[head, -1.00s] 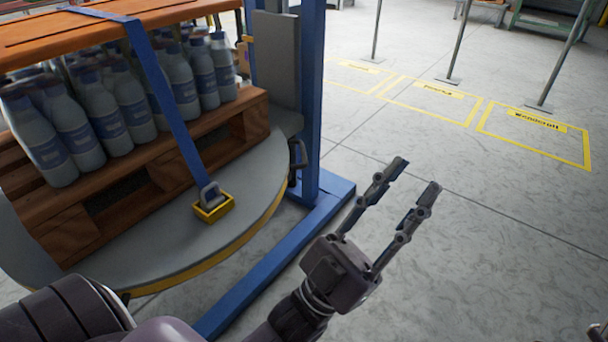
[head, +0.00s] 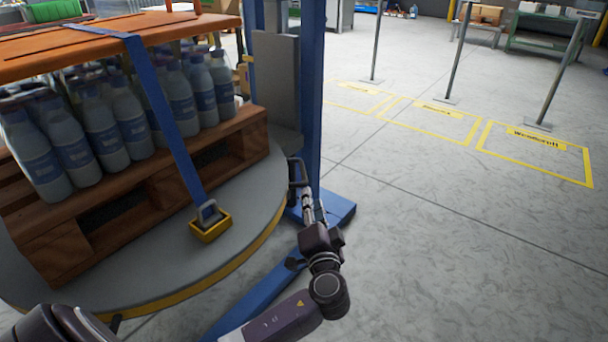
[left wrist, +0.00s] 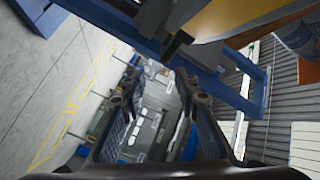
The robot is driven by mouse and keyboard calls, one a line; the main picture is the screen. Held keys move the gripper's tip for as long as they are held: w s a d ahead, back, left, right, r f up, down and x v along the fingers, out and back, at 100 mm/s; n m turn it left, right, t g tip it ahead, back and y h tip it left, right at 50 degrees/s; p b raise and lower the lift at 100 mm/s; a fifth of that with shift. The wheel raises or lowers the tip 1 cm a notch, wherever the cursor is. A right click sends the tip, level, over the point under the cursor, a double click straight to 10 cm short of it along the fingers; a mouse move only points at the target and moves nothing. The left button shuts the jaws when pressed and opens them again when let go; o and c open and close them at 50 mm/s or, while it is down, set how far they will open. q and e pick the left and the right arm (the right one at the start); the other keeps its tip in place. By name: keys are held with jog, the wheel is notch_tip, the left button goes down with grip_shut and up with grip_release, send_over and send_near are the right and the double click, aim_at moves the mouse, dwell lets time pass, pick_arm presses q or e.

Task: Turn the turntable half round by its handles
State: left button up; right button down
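The round grey turntable (head: 255,212) with a yellow rim fills the left of the head view. It carries a wooden pallet (head: 60,235) of grey bottles (head: 130,125). A dark handle (head: 292,172) stands at its right edge beside the blue column. My left gripper (head: 308,180) is just right of this handle, its fingers pointing away along it. The left wrist view shows the two fingers (left wrist: 157,82) apart with nothing between them. A dark handle piece (left wrist: 177,43) shows just beyond the fingertips there. Contact cannot be told. My right gripper is not in view.
A blue column (head: 310,90) with a blue floor beam (head: 255,300) stands close to the gripper. A blue strap (head: 165,110) runs down to a yellow holder (head: 211,229) on the turntable. Floor to the right is clear, with yellow-marked bays (head: 535,150) and posts.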

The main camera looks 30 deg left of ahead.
aim_at(304, 172)
pick_arm(q)
jog(key=b+x, duration=0.1)
jog(key=x, duration=0.2)
jog(key=b+x, duration=0.1)
jog(key=x, duration=0.3)
jog(key=b+x, duration=0.1)
jog(key=x, duration=0.3)
jog(key=shift+s+a, duration=0.1)
jog(key=shift+a, duration=0.45)
jog(key=shift+w+a, duration=0.2)
jog(key=shift+w, duration=0.1)
grip_shut()
jog(key=shift+f, duration=0.1)
